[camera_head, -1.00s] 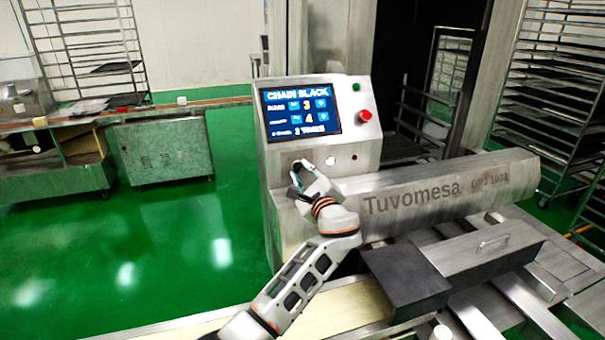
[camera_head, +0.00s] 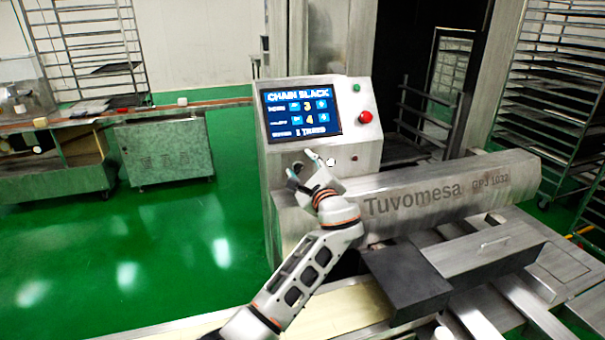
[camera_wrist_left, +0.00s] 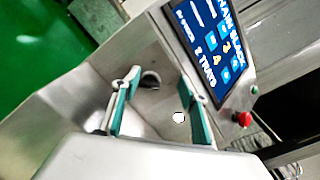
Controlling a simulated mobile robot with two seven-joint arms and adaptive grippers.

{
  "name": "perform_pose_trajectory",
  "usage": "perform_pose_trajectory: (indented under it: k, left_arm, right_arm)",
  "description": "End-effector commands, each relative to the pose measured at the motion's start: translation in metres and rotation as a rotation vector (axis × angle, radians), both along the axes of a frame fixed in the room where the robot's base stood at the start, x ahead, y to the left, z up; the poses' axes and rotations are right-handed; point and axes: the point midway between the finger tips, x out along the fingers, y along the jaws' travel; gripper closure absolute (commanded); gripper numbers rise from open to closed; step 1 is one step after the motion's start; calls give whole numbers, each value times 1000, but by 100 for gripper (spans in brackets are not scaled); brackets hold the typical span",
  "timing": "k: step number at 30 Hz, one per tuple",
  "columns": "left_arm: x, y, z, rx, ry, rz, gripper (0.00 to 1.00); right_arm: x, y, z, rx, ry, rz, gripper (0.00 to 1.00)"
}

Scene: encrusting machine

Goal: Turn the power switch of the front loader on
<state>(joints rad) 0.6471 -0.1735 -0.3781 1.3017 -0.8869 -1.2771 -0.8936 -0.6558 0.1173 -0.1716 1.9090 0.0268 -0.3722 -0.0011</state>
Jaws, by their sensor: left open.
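The front loader's grey metal control panel (camera_head: 284,153) stands at the middle of the head view, with a lit blue screen (camera_head: 300,114). A dark round knob (camera_wrist_left: 150,79), which looks like the power switch, sits on the panel below the screen. It also shows partly in the head view (camera_head: 297,166). My left gripper (camera_head: 301,165) is open in front of the panel at this knob. In the left wrist view the two teal-padded fingers (camera_wrist_left: 160,77) stand apart with the knob between them in the picture. I cannot tell whether they touch it, nor its setting.
A red button (camera_head: 365,117) and a green button (camera_head: 356,87) are right of the screen. A pale round fitting (camera_wrist_left: 178,117) is close to one finger. The steel Tuvomesa housing (camera_head: 440,193) juts out at right. Green floor (camera_head: 160,240) is free at left.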

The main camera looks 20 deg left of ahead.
Motion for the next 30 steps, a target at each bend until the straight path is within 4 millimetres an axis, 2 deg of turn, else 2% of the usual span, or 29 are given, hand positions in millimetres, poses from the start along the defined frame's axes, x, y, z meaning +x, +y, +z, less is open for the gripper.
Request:
perform_pose_trajectory:
  k: [1, 3, 9, 12, 17, 30]
  left_arm:
    - [0, -1, 18, 0, -14, -1, 60]
    - [0, -1, 33, 2, -17, -1, 60]
    - [0, -1, 64, 1, -14, -1, 60]
    - [0, -1, 73, 3, -11, -1, 60]
    - [0, 0, 79, 4, -9, 0, 60]
    - [0, -1, 78, 3, -9, -1, 60]
  right_arm:
    - [0, 0, 0, -1, -1, 1, 55]
    - [1, 0, 1, -1, -1, 1, 55]
    - [1, 0, 1, -1, -2, 1, 55]
    - [1, -1, 1, -1, -2, 1, 55]
    - [1, 0, 1, -1, -2, 1, 55]
    - [2, 0, 2, -1, -5, 2, 55]
